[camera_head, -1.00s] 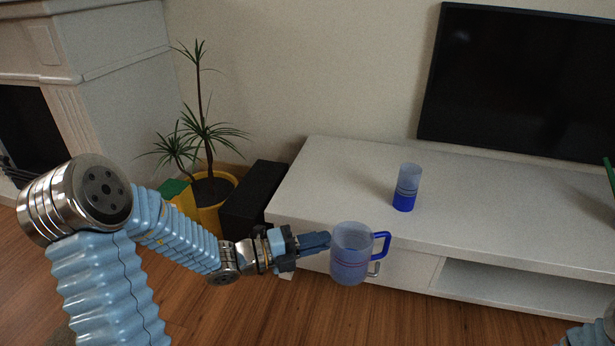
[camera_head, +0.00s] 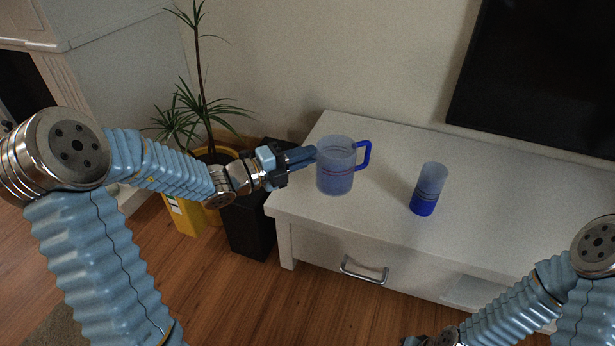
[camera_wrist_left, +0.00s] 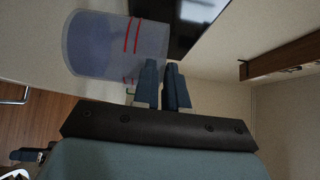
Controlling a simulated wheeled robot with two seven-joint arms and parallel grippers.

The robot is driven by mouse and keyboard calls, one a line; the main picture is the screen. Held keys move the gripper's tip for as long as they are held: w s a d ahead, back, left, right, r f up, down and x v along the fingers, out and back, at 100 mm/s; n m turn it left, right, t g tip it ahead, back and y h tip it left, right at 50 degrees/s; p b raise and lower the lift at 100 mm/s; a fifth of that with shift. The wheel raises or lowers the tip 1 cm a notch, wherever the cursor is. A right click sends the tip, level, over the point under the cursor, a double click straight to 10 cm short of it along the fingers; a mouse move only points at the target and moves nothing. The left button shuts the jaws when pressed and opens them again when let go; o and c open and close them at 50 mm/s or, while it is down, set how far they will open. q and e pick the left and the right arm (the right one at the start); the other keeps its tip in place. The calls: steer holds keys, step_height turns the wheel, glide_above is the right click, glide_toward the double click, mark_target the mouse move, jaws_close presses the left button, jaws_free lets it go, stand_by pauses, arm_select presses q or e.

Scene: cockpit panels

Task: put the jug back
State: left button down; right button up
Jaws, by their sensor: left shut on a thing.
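The jug (camera_head: 336,172) is translucent blue with red bands and a solid blue handle on its right side. My left gripper (camera_head: 312,154) is shut on its left rim and holds it upright, over the left part of the white cabinet top. I cannot tell whether its base touches the surface. In the left wrist view the jug (camera_wrist_left: 100,46) shows at the upper left, with the gripper's fingers (camera_wrist_left: 163,86) beside its rim. My right arm comes in at the lower right of the head view; its gripper is not clearly visible.
The white cabinet (camera_head: 480,200) has a drawer with a metal handle. A blue cup (camera_head: 428,190) stands on it right of the jug. A dark screen (camera_head: 545,80) is behind. A potted plant (camera_head: 200,110) and a black box (camera_head: 248,225) stand to the left. The top right of the cup is clear.

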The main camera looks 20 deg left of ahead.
arm_select(q)
steer(key=w+f+b, duration=0.2)
steer(key=w+f, duration=0.1)
steer(key=f, duration=0.5)
steer(key=shift+w+a+b, duration=0.3)
steer(key=shift+w+a, duration=0.05)
steer(key=shift+a, duration=0.05)
steer(key=c, duration=1.6)
jaws_free()
steer(key=shift+f, duration=0.15)
steer(key=o, duration=0.4)
steer(key=shift+o, duration=0.2)
